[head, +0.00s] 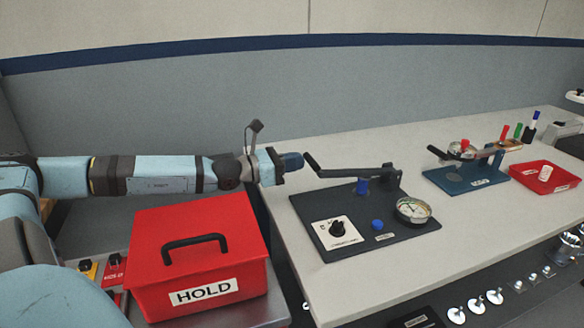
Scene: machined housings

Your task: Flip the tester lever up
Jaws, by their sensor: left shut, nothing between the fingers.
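The tester (330,213) is a dark plate on the light table with a dial gauge, a black knob on a white panel and blue parts. Its dark lever (345,173) lies roughly level, running left from a post at the plate's back. My left gripper (296,161) is shut and empty, just left of this grip. I cannot tell whether its tips touch the grip. My right gripper is not in view.
A red HOLD box (200,262) with a black handle stands on the lower left surface. A blue fixture (470,176), a red tray (545,187) and upright markers (518,131) are farther right. The table (400,276) is clear in front of the tester.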

